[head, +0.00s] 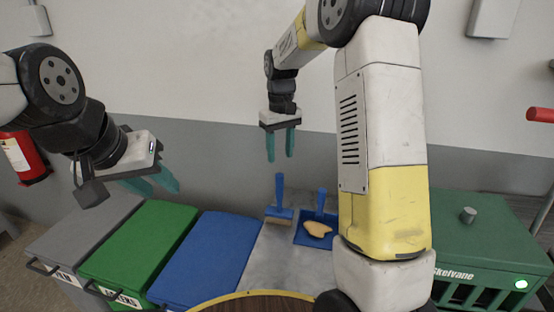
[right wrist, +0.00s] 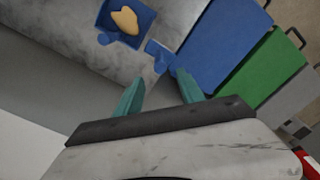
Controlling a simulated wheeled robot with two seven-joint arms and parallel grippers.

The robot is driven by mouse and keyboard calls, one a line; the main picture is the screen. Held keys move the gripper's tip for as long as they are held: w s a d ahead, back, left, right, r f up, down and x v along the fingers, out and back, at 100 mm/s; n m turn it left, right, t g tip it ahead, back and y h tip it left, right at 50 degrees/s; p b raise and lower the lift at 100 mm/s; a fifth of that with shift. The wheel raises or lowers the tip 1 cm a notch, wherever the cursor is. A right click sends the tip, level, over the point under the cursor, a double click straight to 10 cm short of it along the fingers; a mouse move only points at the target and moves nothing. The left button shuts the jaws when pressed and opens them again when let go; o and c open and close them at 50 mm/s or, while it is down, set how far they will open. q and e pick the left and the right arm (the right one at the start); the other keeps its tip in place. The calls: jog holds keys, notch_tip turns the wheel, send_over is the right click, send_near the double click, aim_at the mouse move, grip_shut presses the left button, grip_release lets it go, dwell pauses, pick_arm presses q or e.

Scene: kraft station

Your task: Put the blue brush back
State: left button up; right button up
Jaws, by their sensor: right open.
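The blue brush (head: 279,211) stands on the grey metal top, its handle pointing up and its tan bristles down. It also shows in the right wrist view (right wrist: 157,52), just beyond the fingertips. My right gripper (head: 281,158) hangs above the brush handle, teal fingers pointing down, open and empty; a gap separates it from the handle. In the right wrist view the fingers (right wrist: 158,84) are spread apart. My left gripper (head: 158,184) is at the left, above the bins, its fingers apart and empty.
A blue dustpan (head: 302,240) holding a tan flat piece (head: 317,229) lies right of the brush. Blue (head: 205,258), green (head: 140,240) and grey (head: 80,235) lidded bins stand to the left. A green box (head: 485,240) is at the right. The wall is behind.

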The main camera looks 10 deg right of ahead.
jog(key=s+d+r+m+t+y, duration=0.1)
jog(key=s+d+r+m+t, duration=0.15)
jog(key=s+r, duration=0.85)
jog(key=s+f+m+t+y, duration=0.1)
jog(key=s+t, duration=0.2)
jog(key=s, duration=1.2)
jog(key=shift+s+a+f+t, duration=0.25)
jog(key=shift+s+t, duration=0.1)
